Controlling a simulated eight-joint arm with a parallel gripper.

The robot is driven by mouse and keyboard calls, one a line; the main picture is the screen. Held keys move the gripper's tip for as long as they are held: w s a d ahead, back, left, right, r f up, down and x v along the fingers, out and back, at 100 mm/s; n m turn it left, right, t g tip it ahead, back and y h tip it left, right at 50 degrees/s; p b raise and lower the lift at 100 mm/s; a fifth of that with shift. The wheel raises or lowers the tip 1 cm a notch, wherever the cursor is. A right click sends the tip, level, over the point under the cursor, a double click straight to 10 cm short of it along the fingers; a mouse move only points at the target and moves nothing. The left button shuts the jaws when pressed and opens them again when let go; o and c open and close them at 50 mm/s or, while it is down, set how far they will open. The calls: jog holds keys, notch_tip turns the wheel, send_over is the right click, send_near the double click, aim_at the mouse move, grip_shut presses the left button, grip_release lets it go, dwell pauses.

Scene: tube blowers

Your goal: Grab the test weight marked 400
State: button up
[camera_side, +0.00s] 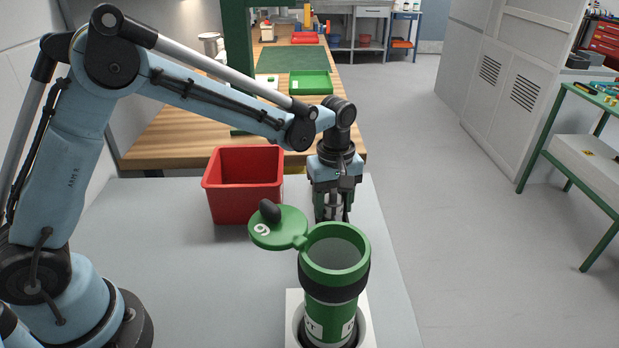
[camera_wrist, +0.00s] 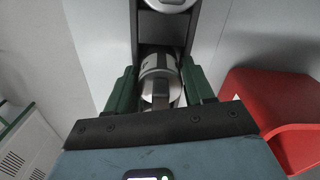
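My gripper (camera_side: 333,210) points down over the grey table, behind the green tube in the side view. A silver cylinder, which looks like a test weight (camera_wrist: 158,72), is between its two green finger pads in the wrist view. In the side view a small pale part of it (camera_side: 333,212) shows between the fingers. The pads are close to its sides, but I cannot tell whether they press on it. No marking of 400 is legible. Its lower end is hidden. Another round silver thing (camera_wrist: 170,3) is cut off at the top of the wrist view.
A green tube (camera_side: 333,285) stands in a white holder (camera_side: 293,308), its round lid (camera_side: 280,230) swung open to the left. A red bin (camera_side: 243,190) is behind the tube to the left. It also shows at right in the wrist view (camera_wrist: 265,100).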

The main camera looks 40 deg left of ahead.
grip_shut()
jog(key=shift+r, duration=0.2)
